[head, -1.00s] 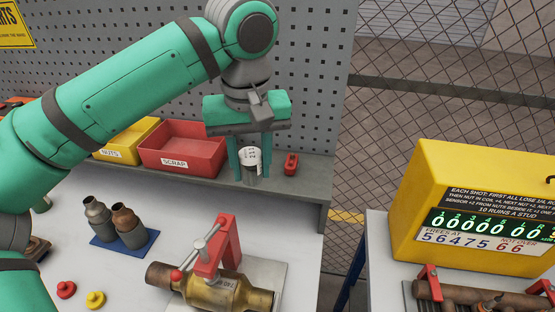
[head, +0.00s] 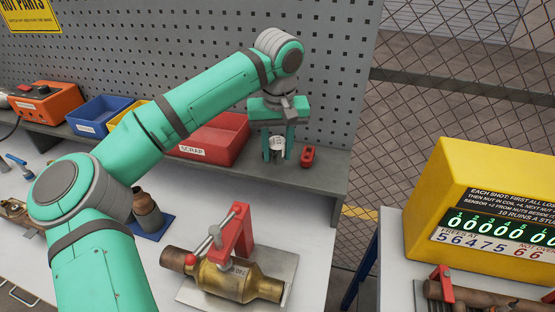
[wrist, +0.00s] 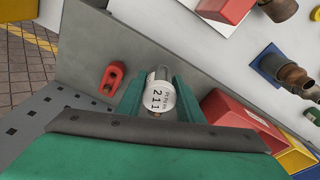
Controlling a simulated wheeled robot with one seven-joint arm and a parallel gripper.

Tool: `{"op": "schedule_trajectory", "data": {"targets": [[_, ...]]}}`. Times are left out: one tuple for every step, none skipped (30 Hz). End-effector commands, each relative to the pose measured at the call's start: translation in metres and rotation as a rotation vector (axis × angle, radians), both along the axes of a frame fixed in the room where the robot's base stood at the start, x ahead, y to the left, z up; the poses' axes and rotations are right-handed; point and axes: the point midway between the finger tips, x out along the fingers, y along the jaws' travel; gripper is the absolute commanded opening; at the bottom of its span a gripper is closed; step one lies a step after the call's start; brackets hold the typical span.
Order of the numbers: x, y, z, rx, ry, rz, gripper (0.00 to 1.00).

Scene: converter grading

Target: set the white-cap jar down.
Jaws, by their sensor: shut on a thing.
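The white-cap jar (head: 278,145) is upright between the two fingers of my gripper (head: 277,154), over the back shelf between the scrap bin and a red clamp-like piece. In the wrist view, the jar (wrist: 159,99) shows its white top marked 211 and a grey metallic side. The green fingers of my gripper (wrist: 160,90) are shut on it, one on each side. The jar's base is partly hidden, and I cannot tell whether it touches the shelf.
The red scrap bin (head: 215,139) stands close left of the jar, and the small red piece (head: 308,156) close right. The grey shelf (head: 322,172) is bare at its right end. A pegboard (head: 335,60) rises behind.

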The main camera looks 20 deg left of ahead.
Motion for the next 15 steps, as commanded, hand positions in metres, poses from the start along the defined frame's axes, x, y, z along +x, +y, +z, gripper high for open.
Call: {"op": "schedule_trajectory", "data": {"targets": [[0.003, 0.000, -0.004, -0.002, 0.001, 0.000, 0.10], [0.005, 0.000, -0.007, -0.002, 0.002, 0.000, 0.10], [0.005, 0.000, -0.013, -0.002, 0.002, -0.001, 0.10], [0.005, 0.000, -0.018, -0.002, 0.002, -0.001, 0.10], [0.005, 0.000, -0.022, -0.002, 0.003, -0.001, 0.10], [0.005, 0.000, -0.028, -0.003, 0.003, -0.001, 0.10], [0.005, 0.000, -0.032, -0.003, 0.002, 0.000, 0.10], [0.005, 0.001, -0.034, -0.002, 0.001, 0.000, 0.10], [0.005, 0.001, -0.036, -0.002, 0.002, -0.001, 0.10], [0.005, 0.000, -0.037, 0.000, 0.001, -0.001, 0.10], [0.005, 0.000, -0.037, 0.000, 0.001, -0.001, 0.10], [0.005, 0.001, -0.037, 0.000, 0.001, 0.000, 0.10], [0.005, 0.001, -0.037, 0.000, 0.001, 0.000, 0.10], [0.005, 0.001, -0.037, 0.000, 0.001, 0.000, 0.10], [0.005, 0.001, -0.037, 0.000, 0.001, 0.000, 0.10]]}}
